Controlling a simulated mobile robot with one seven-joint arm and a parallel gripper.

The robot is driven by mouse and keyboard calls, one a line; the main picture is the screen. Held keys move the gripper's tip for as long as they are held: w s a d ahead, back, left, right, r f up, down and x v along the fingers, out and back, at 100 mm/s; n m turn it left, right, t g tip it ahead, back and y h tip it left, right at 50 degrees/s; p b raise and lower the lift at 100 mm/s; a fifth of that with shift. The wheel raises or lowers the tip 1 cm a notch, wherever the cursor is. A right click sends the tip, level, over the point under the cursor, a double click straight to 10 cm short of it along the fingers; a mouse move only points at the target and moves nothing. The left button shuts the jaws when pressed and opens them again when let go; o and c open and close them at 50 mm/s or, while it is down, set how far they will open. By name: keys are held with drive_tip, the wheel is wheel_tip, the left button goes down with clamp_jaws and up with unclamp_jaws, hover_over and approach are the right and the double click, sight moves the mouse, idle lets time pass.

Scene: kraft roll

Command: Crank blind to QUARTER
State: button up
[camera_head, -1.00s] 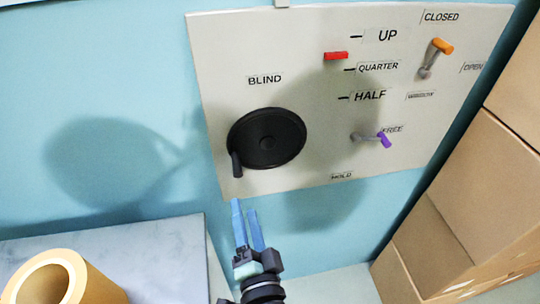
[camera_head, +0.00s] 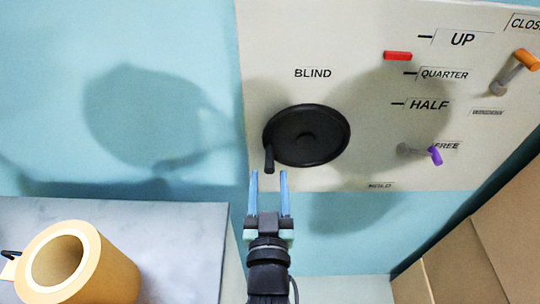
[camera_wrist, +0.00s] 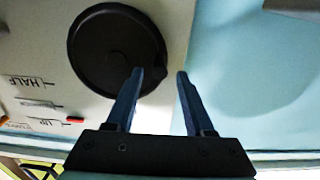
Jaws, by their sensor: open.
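The black round blind crank wheel (camera_head: 322,135) is on the pale wall panel under the label BLIND. Its small black handle (camera_head: 269,159) sticks out at the wheel's lower left. A red marker (camera_head: 398,56) sits between the UP and QUARTER (camera_head: 444,74) ticks. My gripper (camera_head: 269,174) is open and empty, its blue fingers pointing up, just below the handle in the head view. In the wrist view, the wheel (camera_wrist: 100,45) is partly behind the left finger of my gripper (camera_wrist: 160,72). I cannot clearly make out the handle there.
An orange-tipped lever (camera_head: 525,60) and a purple-tipped lever (camera_head: 435,155) are on the panel's right side. A kraft roll (camera_head: 105,270) rests on a grey table (camera_head: 190,230) at lower left. Cardboard boxes (camera_head: 500,235) stand at lower right.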

sight(270, 147)
drive_tip(key=w, duration=0.5)
drive_tip(key=shift+w+p, duration=0.35)
drive_tip(key=shift+p, duration=0.05)
clamp_jaws()
idle(1.1)
